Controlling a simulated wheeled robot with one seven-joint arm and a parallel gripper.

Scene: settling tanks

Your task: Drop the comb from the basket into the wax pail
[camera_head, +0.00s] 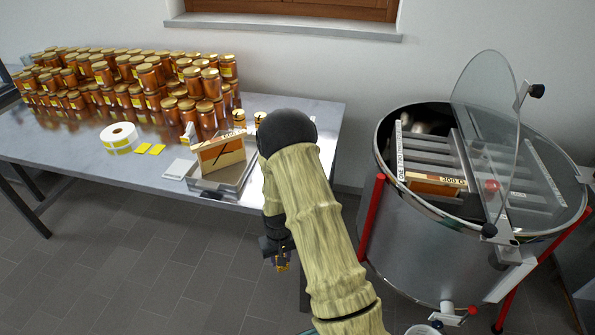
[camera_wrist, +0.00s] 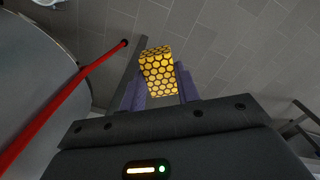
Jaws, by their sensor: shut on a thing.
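My gripper (camera_head: 281,264) hangs over the floor between the table and the steel drum, fingers pointing down. In the wrist view its two purple fingers (camera_wrist: 159,92) are shut on a yellow comb piece (camera_wrist: 158,68) with a dark honeycomb pattern. In the head view only a small bit of yellow shows at the fingertips. The basket (camera_head: 437,160) is the metal rack inside the open drum, holding a wooden frame. A pale round rim (camera_head: 422,331) at the bottom edge, below the drum's tap, may be a pail; most of it is cut off and I cannot tell its contents.
The steel drum (camera_head: 415,245) stands at right on red legs, its clear lid raised. The table (camera_head: 90,175) at left carries many honey jars (camera_head: 150,80), a label roll (camera_head: 119,138) and a tray (camera_head: 225,185) with a wooden frame. The tiled floor (camera_head: 170,270) in front is clear.

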